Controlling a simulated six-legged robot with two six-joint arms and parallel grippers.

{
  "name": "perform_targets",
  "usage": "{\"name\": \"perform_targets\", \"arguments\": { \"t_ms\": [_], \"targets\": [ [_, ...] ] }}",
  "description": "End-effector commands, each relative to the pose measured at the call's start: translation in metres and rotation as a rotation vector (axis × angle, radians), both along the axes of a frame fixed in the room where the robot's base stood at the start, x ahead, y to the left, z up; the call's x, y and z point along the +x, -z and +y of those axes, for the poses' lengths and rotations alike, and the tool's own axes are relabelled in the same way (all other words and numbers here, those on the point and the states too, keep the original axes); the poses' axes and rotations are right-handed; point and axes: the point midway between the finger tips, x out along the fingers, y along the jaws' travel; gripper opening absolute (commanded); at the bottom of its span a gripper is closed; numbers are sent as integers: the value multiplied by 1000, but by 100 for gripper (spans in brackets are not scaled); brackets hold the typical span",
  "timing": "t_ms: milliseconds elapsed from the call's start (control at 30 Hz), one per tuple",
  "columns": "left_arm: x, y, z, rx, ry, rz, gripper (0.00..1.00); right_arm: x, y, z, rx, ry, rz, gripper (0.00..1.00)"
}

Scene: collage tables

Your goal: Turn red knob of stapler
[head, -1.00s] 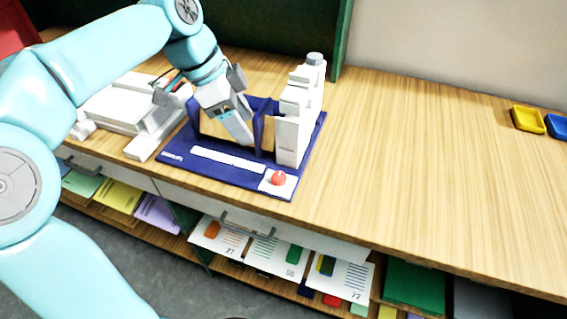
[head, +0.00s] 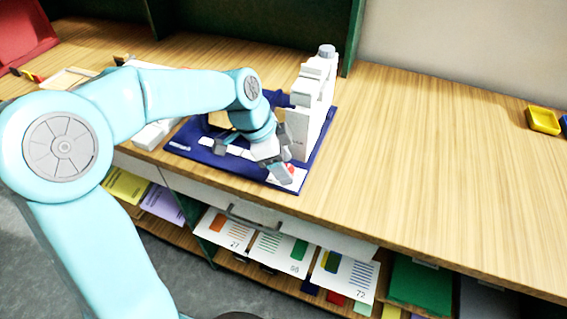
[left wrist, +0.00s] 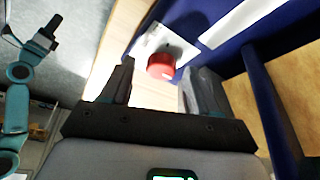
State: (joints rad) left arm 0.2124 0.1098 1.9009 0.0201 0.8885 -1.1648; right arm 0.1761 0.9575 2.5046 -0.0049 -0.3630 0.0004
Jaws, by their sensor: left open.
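The stapler has a dark blue base (head: 318,150) and a tall white upright body (head: 303,118) at its right side. Its red knob (head: 290,169) sits on a white plate at the base's front right corner, partly covered by my left gripper (head: 283,176) in the head view. In the left wrist view the red knob (left wrist: 161,66) lies ahead of and between the two open fingers (left wrist: 158,88), a little beyond their tips. I cannot tell whether a finger touches it. My right gripper is not clearly in the head view.
The wooden tabletop (head: 430,170) is clear to the right of the stapler. A yellow tray (head: 543,120) stands at the far right. A white device lies left of the stapler, partly behind my arm. Printed sheets (head: 279,252) lie on the shelf below.

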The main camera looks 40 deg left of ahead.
Motion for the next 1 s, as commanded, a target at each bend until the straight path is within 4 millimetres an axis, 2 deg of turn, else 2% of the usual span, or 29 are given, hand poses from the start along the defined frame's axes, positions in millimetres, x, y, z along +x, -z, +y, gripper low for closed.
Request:
{"name": "perform_targets", "arguments": {
  "t_ms": [300, 333, 400, 500, 767, 1000],
  "targets": [
    [2, 4, -1, 1, 0, -1, 60, 0, 0, 0, 0, 0, 0, 0],
    [2, 4, -1, 1, 0, -1, 54, 0, 0, 0, 0, 0, 0, 0],
    [2, 4, -1, 1, 0, -1, 31, 0, 0, 0, 0, 0, 0, 0],
    [2, 3, -1, 0, 0, 0, 5, 0, 0, 0, 0, 0, 0, 0],
    [1, 4, -1, 1, -18, 1, 5, 0, 1, 0, 0, 0, 0, 0],
    [1, 5, -2, 1, -125, -1, 5, 0, 7, 0, 0, 0, 0, 0]
  ]
}}
